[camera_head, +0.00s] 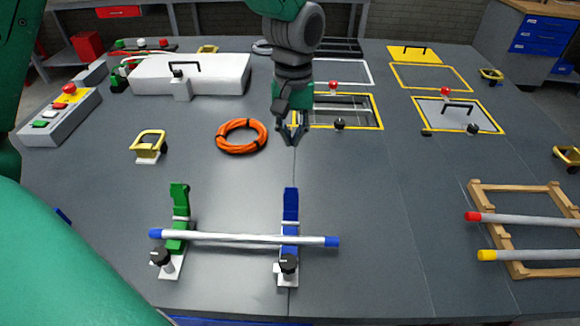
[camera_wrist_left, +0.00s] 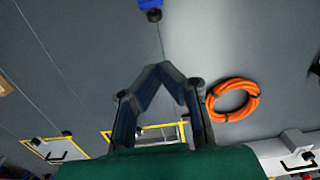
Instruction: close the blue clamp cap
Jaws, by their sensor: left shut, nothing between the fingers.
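The blue clamp (camera_head: 291,204) stands near the front middle of the table, its blue cap raised up behind a white tube (camera_head: 235,238) with blue ends. Its white base has a black knob (camera_head: 288,264). The tube lies across this clamp and a green clamp (camera_head: 179,200) whose cap is also raised. In the left wrist view, the blue clamp (camera_wrist_left: 150,4) is cut off at the top edge. My left gripper (camera_head: 293,138) points down, shut and empty, behind the blue clamp and apart from it. Its fingertips also show in the left wrist view (camera_wrist_left: 163,72). My right gripper is out of view.
An orange hose coil (camera_head: 241,136) lies just left of my left gripper. A yellow-framed opening (camera_head: 345,111) lies behind it on the right. A wooden rack (camera_head: 515,265) with tubes stands at the right. Bare table lies between gripper and clamp.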

